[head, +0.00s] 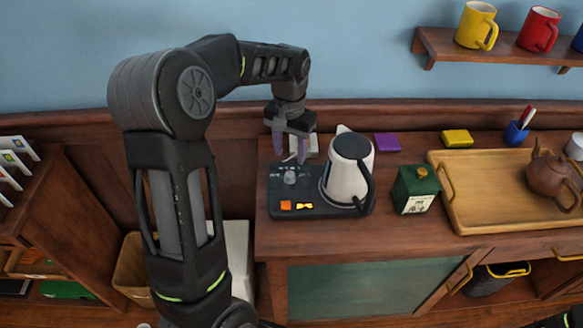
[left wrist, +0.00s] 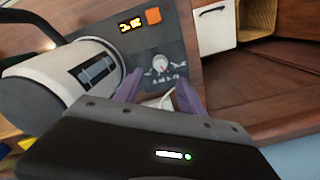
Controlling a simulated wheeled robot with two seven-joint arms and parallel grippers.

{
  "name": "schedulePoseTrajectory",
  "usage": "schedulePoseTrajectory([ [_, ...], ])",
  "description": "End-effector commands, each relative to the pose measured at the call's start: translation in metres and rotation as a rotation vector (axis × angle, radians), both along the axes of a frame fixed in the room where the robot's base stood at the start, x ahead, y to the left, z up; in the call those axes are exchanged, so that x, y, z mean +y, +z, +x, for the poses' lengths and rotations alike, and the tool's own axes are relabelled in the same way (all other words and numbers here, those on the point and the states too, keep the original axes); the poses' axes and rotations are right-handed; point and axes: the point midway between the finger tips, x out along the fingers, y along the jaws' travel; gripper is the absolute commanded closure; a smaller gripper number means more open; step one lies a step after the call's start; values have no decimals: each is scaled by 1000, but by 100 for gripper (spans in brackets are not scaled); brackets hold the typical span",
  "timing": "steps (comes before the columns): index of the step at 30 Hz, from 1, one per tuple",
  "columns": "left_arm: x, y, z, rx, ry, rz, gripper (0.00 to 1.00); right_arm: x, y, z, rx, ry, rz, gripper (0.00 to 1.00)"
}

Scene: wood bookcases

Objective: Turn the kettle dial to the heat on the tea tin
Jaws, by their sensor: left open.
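The white kettle (head: 347,168) with a black lid and handle stands on the right side of its dark base (head: 325,208). The dial (head: 291,176) is a grey knob at the base's left; it also shows in the left wrist view (left wrist: 160,64) with marks around it too small to read. The green tea tin (head: 414,188) stands right of the kettle, its white label's heat not legible to me. My left gripper (head: 290,158) is open, its purple fingers just behind and above the dial, apart from it in the left wrist view (left wrist: 158,90). My right gripper is not seen.
An orange button (head: 286,205) and a small lit display (head: 305,206) sit on the base's front. A wooden tray (head: 490,215) with a brown teapot (head: 551,178) is to the right. Purple (head: 387,142) and yellow (head: 457,137) blocks lie at the back.

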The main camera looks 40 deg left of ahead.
Motion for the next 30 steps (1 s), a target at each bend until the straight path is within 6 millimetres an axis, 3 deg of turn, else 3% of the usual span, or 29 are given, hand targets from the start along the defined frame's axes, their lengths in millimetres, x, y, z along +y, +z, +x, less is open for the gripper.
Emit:
schedulePoseTrajectory([
  [16, 0, -69, -1, 3, 1, 0, 53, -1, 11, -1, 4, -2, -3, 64],
  [27, 0, -76, 0, 0, 1, 0, 53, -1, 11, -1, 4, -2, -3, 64],
  [30, 0, -76, 0, 0, 1, 0, 61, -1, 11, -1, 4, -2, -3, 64],
])
